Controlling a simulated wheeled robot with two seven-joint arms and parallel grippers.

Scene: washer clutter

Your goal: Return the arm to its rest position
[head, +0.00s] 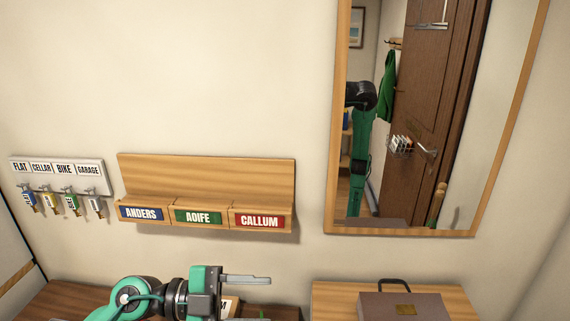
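My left arm comes in along the bottom edge of the head view. Its gripper (252,299) points right, low in front of the wall. One grey finger shows clearly at the top of the gripper body, and the lower finger is mostly cut off by the frame edge. The fingers look spread, with nothing seen held between them. My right gripper is out of view.
A wall rack (205,178) bears labels ANDERS, AOIFE and CALLUM. Left of it, a key board (60,173) holds several tagged keys. A mirror (478,234) hangs at right. Below stands a brown case (403,307) on a wooden top (335,292). The wall between is bare.

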